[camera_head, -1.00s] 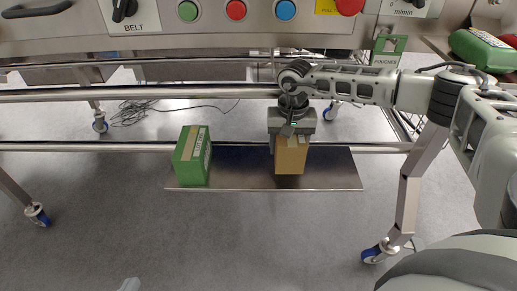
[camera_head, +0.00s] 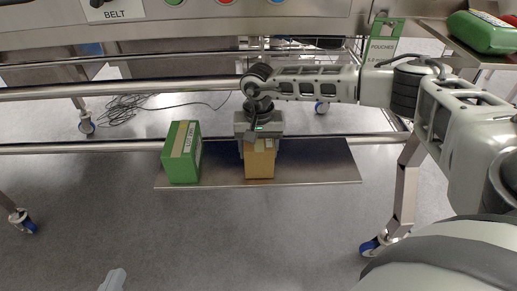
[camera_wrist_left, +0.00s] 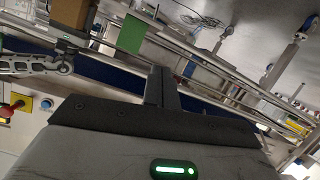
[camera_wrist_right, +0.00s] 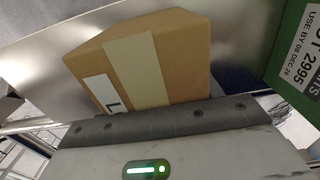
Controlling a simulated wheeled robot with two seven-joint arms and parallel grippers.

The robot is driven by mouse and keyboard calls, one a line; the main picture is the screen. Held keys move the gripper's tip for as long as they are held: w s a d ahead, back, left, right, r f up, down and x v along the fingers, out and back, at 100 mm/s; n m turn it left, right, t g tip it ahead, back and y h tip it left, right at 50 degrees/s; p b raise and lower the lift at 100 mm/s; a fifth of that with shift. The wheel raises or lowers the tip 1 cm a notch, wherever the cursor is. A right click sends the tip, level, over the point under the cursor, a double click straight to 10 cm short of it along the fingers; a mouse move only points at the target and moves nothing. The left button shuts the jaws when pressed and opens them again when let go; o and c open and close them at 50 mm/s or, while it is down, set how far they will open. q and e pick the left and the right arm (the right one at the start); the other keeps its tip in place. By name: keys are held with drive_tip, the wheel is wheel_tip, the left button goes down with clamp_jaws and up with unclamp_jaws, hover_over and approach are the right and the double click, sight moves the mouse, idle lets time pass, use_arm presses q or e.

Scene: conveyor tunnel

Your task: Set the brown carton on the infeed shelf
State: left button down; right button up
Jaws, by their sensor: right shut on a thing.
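Carton and gripper seem upright in the head view. In the right wrist view the carton (camera_wrist_right: 145,62) fills the middle, with a tan tape strip and a white label. I cannot tell whether its base touches the shelf. My left gripper's fingers (camera_wrist_left: 163,75) show close together and empty in the left wrist view. A pale grey part at the bottom left of the head view looks like my left arm.
A green box (camera_head: 182,152) stands on the shelf left of the carton, with a gap between. Steel rails (camera_head: 60,148) run along the shelf's back. A green pack (camera_head: 485,32) lies on a tray at top right. The shelf's right end is clear.

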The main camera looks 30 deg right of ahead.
drive_tip(key=o, duration=1.4)
drive_tip(key=shift+f, duration=0.1)
drive_tip(key=shift+r, duration=0.3)
wheel_tip(320, 180, up, 6)
drive_tip(key=shift+r+p, duration=0.15)
drive_tip(key=shift+p, duration=0.85)
drive_tip(key=shift+r, duration=0.5)
use_arm(q)
drive_tip(key=shift+w+a+f+g+y, duration=0.1)
drive_tip(key=shift+a+f+g+y, duration=0.15)
drive_tip(key=shift+f, duration=0.15)
drive_tip(key=shift+w+a+f+g+y, duration=0.15)
drive_tip(key=shift+f+g, duration=0.1)
drive_tip(key=shift+f, duration=0.15)
drive_tip(key=shift+s+d, duration=0.15)
drive_tip(key=shift+s, duration=0.05)
